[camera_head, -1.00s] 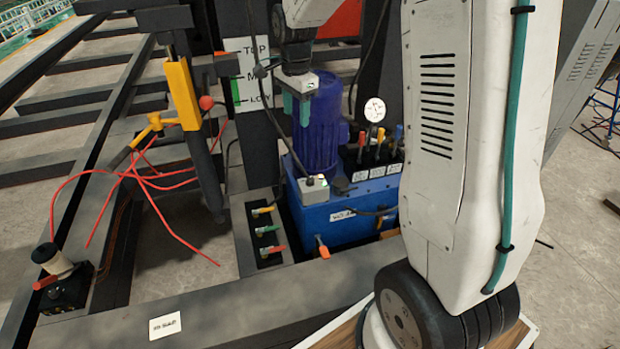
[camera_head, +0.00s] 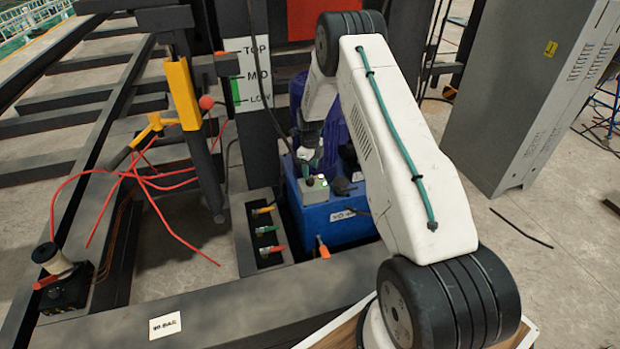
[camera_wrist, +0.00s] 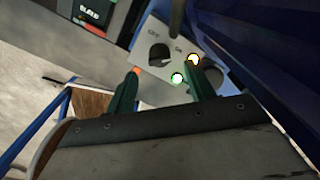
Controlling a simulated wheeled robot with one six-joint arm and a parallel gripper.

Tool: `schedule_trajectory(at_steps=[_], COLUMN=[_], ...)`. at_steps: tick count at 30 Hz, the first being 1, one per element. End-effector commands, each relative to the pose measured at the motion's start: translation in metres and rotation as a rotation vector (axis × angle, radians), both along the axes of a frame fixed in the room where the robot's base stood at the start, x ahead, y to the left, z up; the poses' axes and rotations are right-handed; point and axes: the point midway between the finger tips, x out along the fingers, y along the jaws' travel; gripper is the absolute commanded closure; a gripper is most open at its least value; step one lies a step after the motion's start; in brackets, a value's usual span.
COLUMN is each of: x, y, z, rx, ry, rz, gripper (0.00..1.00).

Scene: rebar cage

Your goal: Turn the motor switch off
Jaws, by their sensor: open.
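The motor switch box (camera_head: 314,190) is a small grey box on the blue tank, with a lit green spot. The knob's exact setting is hard to read. My gripper (camera_wrist: 162,72) is open, its two green fingers on either side of the plate's lower part, with nothing between them. In the head view my gripper (camera_head: 309,160) is just above the box; contact cannot be told.
The blue tank (camera_head: 340,225) and dark blue motor (camera_head: 334,122) stand close around my gripper. Several coloured valve handles (camera_head: 266,231) are at the left. A grey cabinet (camera_head: 535,100) stands at the right. A dark upright bar (camera_wrist: 176,15) crosses the plate's top edge.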

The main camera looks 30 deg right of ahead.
Motion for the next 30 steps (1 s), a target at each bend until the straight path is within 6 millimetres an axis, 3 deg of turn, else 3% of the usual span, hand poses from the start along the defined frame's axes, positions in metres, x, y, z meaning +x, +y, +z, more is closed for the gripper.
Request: schedule_trajectory(at_steps=[3, 9, 20, 25, 30], x=[0.000, 0.000, 0.000, 0.000, 0.000], y=[0.000, 0.001, 0.000, 0.000, 0.000], z=[-0.022, -0.046, -0.052, -0.052, -0.052], rx=[0.001, 0.000, 0.000, 0.000, 0.000], ry=[0.002, 0.001, 0.000, 0.000, 0.000], rz=[0.001, 0.003, 0.003, 0.003, 0.005], gripper=[0.46, 0.46, 0.46, 0.91, 0.91])
